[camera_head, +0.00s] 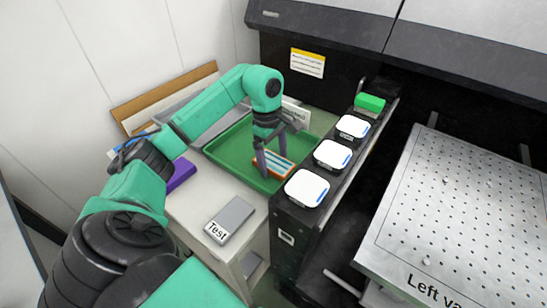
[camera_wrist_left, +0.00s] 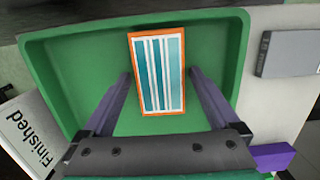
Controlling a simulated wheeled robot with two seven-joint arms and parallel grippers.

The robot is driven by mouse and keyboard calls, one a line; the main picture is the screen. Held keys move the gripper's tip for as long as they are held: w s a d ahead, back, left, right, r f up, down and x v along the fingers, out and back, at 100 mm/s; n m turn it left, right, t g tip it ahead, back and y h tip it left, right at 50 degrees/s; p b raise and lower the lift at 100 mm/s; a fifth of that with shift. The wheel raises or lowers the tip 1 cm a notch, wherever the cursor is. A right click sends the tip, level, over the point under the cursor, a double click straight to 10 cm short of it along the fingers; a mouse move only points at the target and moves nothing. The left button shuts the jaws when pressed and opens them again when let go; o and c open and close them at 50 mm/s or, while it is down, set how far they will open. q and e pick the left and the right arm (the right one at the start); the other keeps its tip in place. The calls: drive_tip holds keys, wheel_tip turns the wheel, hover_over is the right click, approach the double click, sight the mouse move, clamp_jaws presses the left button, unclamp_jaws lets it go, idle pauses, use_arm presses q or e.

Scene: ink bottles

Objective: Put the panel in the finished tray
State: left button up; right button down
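The panel (camera_head: 272,164) is a small rectangle with an orange border and white and teal stripes. It lies in the green tray (camera_head: 222,151), and shows whole in the wrist view (camera_wrist_left: 157,72). A white sign reading "Finished" (camera_wrist_left: 33,137) stands beside the tray. My left gripper (camera_head: 275,156) is low over the tray, pointing down. In the left wrist view its two purple fingers (camera_wrist_left: 160,75) are spread wide, one at each side of the panel. A gap shows at the right finger; contact at the left one is unclear. My right gripper is out of view.
A grey block labelled "Test" (camera_head: 230,217) lies on the white table in front of the tray. A perforated metal plate (camera_head: 465,215) is farther right.

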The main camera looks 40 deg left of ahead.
sight(269, 159)
use_arm(q)
drive_tip(key=shift+r, duration=0.1)
drive_tip(key=shift+r, duration=0.25)
wheel_tip(269, 159, up, 12)
drive_tip(key=a+p, duration=0.1)
drive_tip(key=p, duration=0.1)
drive_tip(key=shift+a+f+p, duration=0.2)
drive_tip(key=shift+p, duration=0.1)
